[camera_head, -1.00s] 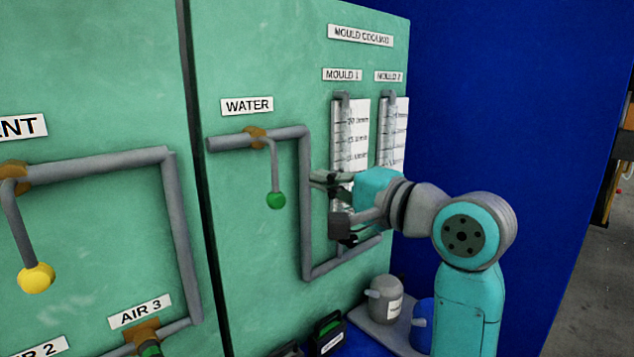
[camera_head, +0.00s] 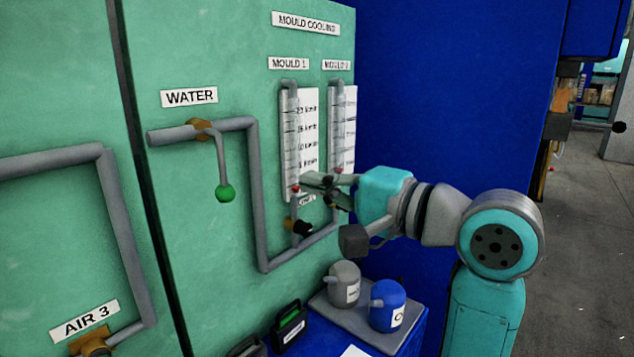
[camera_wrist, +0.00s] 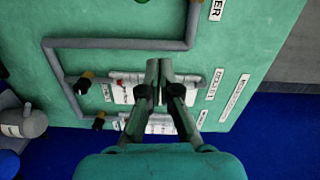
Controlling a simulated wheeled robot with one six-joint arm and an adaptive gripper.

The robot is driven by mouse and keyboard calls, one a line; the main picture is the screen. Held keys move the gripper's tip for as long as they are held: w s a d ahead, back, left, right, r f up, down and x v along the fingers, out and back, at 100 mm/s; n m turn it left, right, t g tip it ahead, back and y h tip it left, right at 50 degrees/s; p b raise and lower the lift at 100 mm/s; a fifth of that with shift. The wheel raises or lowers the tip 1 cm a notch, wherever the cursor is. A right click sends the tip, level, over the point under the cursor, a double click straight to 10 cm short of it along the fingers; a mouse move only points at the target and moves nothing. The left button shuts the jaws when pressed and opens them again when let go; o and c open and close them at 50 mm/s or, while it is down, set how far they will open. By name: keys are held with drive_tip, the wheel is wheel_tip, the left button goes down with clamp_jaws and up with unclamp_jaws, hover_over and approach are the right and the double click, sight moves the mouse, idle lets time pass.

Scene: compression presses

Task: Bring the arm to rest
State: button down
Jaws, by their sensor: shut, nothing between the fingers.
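My gripper (camera_head: 309,180) reaches left from my teal and grey arm toward the green panel, in front of the lower part of the flow gauges. It is shut and holds nothing. In the wrist view its two fingers (camera_wrist: 159,66) lie together over the white gauge scale, with the panel behind them. I cannot tell exactly how far the fingertips are from the panel. The MOULD 1 gauge (camera_head: 290,120) and MOULD 2 gauge (camera_head: 337,115) stand upright on the panel, with red markers near their lower ends.
A grey water pipe (camera_head: 257,200) with a green-knobbed lever (camera_head: 225,193) runs left of the gauges. A grey jug (camera_head: 343,283) and a blue jug (camera_head: 386,306) stand on a tray below my gripper. A blue wall (camera_head: 450,90) is behind my arm. Open floor (camera_head: 580,250) lies at the right.

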drive_tip(key=s+d+f+m+t+h, duration=0.1)
drive_tip(key=d+f+m+t+h, duration=0.2)
drive_tip(key=f, duration=1.2)
drive_tip(key=d+f+t+h, duration=0.2)
drive_tip(key=d+f+h, duration=0.3)
drive_tip(key=f, duration=1.1)
drive_tip(key=s+d+f+h, duration=0.2)
drive_tip(key=s+d+f, duration=0.3)
drive_tip(key=s+f, duration=0.3)
drive_tip(key=s+d+f+n+h, duration=0.1)
drive_tip(key=s+d+f+h, duration=0.1)
drive_tip(key=s+f, duration=0.4)
drive_tip(key=s+d+f+n+h, duration=0.1)
drive_tip(key=s+d+f+n, duration=0.2)
drive_tip(key=s, duration=0.6)
drive_tip(key=s+d+n+h, duration=0.1)
drive_tip(key=s+n, duration=0.4)
drive_tip(key=s, duration=1.4)
drive_tip(key=shift+d+r+g+h, duration=0.3)
drive_tip(key=shift+d+r+h, duration=0.05)
drive_tip(key=shift+d+h, duration=0.05)
